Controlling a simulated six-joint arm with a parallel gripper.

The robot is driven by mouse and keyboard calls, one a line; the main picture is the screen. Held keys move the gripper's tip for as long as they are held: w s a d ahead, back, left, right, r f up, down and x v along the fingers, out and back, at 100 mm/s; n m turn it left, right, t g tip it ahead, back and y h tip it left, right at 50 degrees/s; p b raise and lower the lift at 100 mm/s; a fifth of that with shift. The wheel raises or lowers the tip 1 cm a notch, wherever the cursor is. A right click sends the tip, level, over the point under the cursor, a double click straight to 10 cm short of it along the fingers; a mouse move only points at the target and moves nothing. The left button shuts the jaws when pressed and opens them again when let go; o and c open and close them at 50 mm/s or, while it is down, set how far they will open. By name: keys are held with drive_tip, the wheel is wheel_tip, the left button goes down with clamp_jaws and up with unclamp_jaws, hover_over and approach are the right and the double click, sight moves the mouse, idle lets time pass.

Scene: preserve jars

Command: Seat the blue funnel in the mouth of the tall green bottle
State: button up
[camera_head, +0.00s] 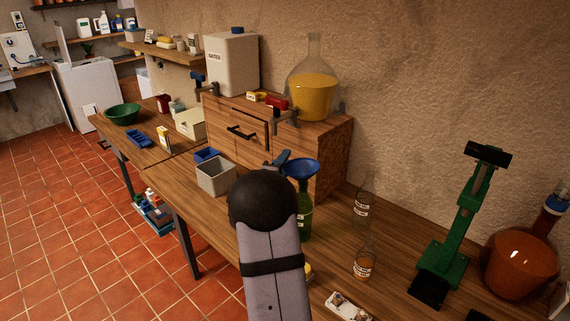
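The blue funnel (300,169) is upright, wide end up, directly above the green bottle (306,222) in the picture. The bottle stands on the wooden bench, with its left side hidden behind my arm. I cannot tell whether the funnel's stem is inside the bottle's mouth or just over it. My gripper (283,158) shows only as a small grey-blue part at the funnel's left rim. The rest of it is hidden behind my dark, rounded wrist. Its fingertips and their grip on the funnel cannot be made out.
A grey open bin (216,178) stands left of my wrist. Clear labelled bottles (362,208) and (364,265) stand to the right, near a green stand (448,235) and an amber flask (522,265). A wooden cabinet (333,150) rises behind the funnel.

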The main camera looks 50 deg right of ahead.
drive_tip(key=b+v, duration=0.2)
drive_tip(key=v, duration=0.5)
drive_tip(key=shift+b, duration=0.4)
drive_tip(key=w+a+f+n+t+y, duration=0.1)
drive_tip(key=w+a+f+n+y, duration=0.1)
drive_tip(key=a+f+n+y, duration=0.4)
drive_tip(key=w+a+f+n+t+y, duration=0.1)
drive_tip(key=w+a+n, duration=0.15)
drive_tip(key=a, duration=0.55)
drive_tip(key=w+a+f+n+y, duration=0.2)
drive_tip(key=a+f+n+y, duration=0.2)
drive_tip(key=a+n, duration=0.25)
drive_tip(key=s+a+f+n+g+y, duration=0.35)
drive_tip(key=s+a+n, duration=0.2)
drive_tip(key=a, duration=0.25)
drive_tip(key=s+a+f+n+g+y, duration=0.2)
drive_tip(key=s+a+f+n, duration=0.2)
drive_tip(key=s+a, duration=0.35)
drive_tip(key=s+a+n+g, duration=0.1)
drive_tip(key=s+n+g, duration=0.1)
drive_tip(key=s, duration=0.4)
drive_tip(key=s+a+f+n+g, duration=0.1)
drive_tip(key=s+n+g, duration=0.1)
drive_tip(key=s+n, duration=0.2)
drive_tip(key=shift+s+a+f, duration=0.15)
drive_tip(key=shift+s+a, duration=0.25)
drive_tip(key=shift+s, duration=0.75)
